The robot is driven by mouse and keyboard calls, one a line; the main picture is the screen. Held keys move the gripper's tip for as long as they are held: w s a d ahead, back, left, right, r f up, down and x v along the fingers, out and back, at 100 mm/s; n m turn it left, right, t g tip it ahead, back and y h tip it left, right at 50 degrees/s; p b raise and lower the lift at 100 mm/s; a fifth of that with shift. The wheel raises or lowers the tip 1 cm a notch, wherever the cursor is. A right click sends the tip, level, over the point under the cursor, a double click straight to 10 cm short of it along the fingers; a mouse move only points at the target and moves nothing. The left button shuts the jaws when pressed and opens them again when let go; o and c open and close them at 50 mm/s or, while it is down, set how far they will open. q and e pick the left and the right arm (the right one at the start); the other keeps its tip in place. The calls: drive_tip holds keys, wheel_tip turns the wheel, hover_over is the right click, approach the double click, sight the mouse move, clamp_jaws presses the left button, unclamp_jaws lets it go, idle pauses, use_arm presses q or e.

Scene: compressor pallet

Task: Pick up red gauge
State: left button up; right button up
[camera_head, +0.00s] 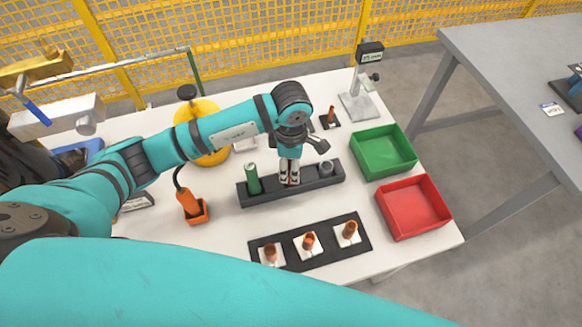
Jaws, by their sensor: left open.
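A dark rack (318,184) on the white table holds a green gauge (253,179) at its left and a grey gauge (326,169) at its right. My left gripper (290,178) is open and points down over the middle of the rack, between these two. A small bit of red, apparently the red gauge (292,172), shows between its fingers; the rest is hidden by the gripper. I cannot tell whether the fingers touch it. My right gripper is not in view.
A green bin (410,168) and a red bin (442,218) stand at the table's right. A black tray (361,249) with copper-coloured parts lies in front. An orange tool (189,203) stands left of the rack, and a measuring stand (359,105) stands at the back.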

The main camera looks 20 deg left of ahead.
use_arm(q)
drive_tip(key=shift+f, duration=0.3)
clamp_jaws()
drive_tip(key=shift+r, duration=0.1)
